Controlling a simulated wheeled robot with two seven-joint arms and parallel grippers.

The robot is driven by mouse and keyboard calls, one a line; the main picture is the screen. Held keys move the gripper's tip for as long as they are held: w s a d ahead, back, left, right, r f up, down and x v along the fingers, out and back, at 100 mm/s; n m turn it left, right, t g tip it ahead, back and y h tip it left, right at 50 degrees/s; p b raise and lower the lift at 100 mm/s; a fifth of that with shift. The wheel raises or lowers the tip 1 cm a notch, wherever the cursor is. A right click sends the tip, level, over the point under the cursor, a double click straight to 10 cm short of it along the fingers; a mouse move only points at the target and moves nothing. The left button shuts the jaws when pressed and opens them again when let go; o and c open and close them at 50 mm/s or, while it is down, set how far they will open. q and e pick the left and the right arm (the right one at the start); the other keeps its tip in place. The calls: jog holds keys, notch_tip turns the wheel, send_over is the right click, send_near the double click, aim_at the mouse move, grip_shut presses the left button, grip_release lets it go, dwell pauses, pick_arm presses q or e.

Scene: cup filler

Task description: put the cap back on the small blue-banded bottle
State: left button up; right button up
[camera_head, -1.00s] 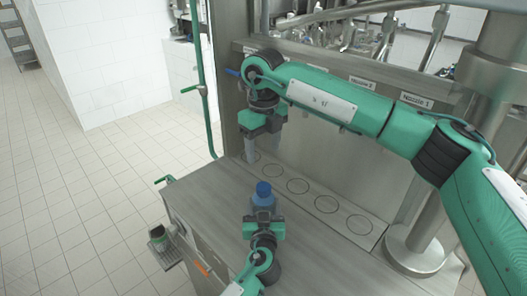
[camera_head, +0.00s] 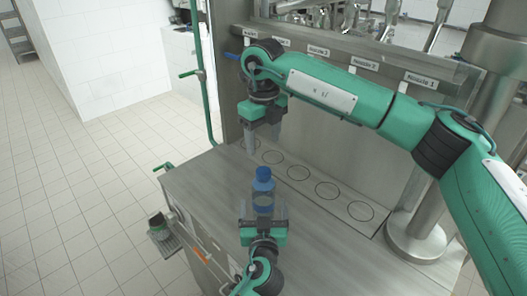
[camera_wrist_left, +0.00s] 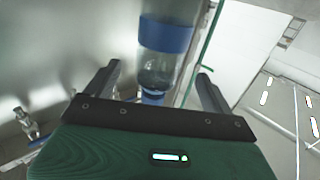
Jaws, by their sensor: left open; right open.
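The small clear bottle (camera_head: 263,198) stands upright on the counter, with a blue band (camera_head: 263,208) low on it and a blue cap (camera_head: 263,174) at its top. I cannot tell how tightly the cap sits. My left gripper (camera_head: 263,214) is open on the near side of the bottle, its fingers spread to either side and apart from it. In the left wrist view, the bottle (camera_wrist_left: 160,70) and its band (camera_wrist_left: 165,36) show beyond the open fingers. My right gripper (camera_head: 263,134) is open and empty, pointing down behind the bottle.
The steel counter (camera_head: 310,245) is clear to the right of the bottle. A strip with several ring-marked places (camera_head: 327,190) runs along the back, below the labelled nozzle panel (camera_head: 345,75). A steel post (camera_head: 415,235) stands at the right. A small cup-like object (camera_head: 157,226) sits on a side ledge at the left.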

notch_tip(320, 180, down, 3)
jog(key=shift+r+b, duration=0.15)
jog(key=shift+b, duration=0.85)
pick_arm(q)
jog(key=s, duration=0.7)
jog(key=shift+s, duration=0.3)
jog(key=shift+f, duration=0.1)
pick_arm(e)
jog(key=shift+f, duration=0.25)
